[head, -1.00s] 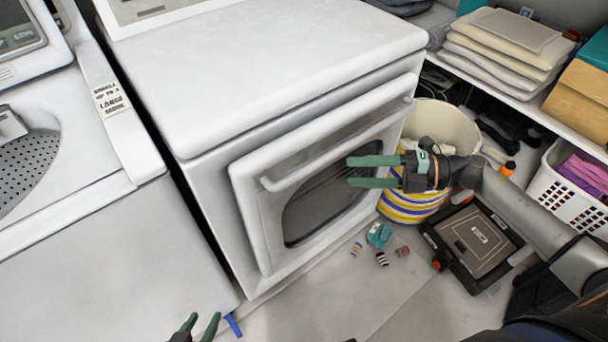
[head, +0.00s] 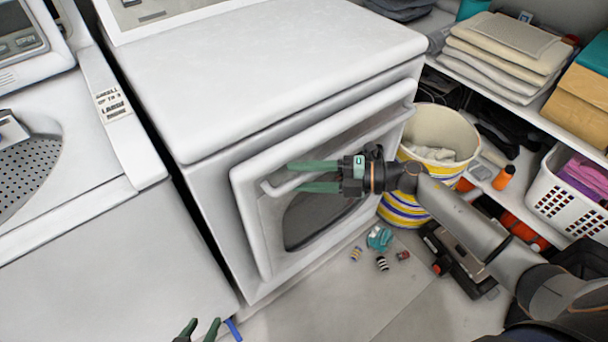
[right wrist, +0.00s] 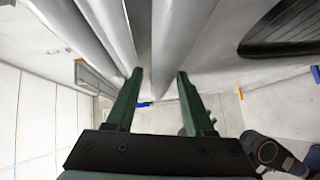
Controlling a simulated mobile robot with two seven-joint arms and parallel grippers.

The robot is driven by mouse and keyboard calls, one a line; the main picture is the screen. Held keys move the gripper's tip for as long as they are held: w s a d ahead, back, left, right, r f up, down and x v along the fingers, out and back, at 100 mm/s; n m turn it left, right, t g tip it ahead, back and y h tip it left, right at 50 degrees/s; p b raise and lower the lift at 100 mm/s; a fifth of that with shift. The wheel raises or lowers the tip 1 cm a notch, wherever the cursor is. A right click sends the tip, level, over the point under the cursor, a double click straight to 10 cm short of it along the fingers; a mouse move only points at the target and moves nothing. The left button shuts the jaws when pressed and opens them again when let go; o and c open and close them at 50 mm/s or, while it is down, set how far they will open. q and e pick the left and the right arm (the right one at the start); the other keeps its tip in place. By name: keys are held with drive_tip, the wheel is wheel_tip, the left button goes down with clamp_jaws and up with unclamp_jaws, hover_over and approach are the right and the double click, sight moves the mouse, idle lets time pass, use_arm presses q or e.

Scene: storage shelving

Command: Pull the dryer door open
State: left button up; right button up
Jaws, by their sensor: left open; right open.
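The door looks closed. My right gripper (head: 292,177), with green fingers, is open in front of the door, by the left part of the handle. In the right wrist view its fingers (right wrist: 158,76) are spread, with white door parts beyond and between them. I cannot tell whether they touch the handle. My left gripper (head: 205,322) is open and empty at the bottom edge of the head view, low before the machines.
A striped bin (head: 440,130) stands right of the dryer. Small items (head: 380,240) and a dark case (head: 465,262) lie on the floor. Shelves with folded cloth (head: 505,50) and a white basket (head: 560,205) are at right. A washer (head: 95,240) adjoins on the left.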

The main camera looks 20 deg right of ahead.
clamp_jaws()
idle(1.3)
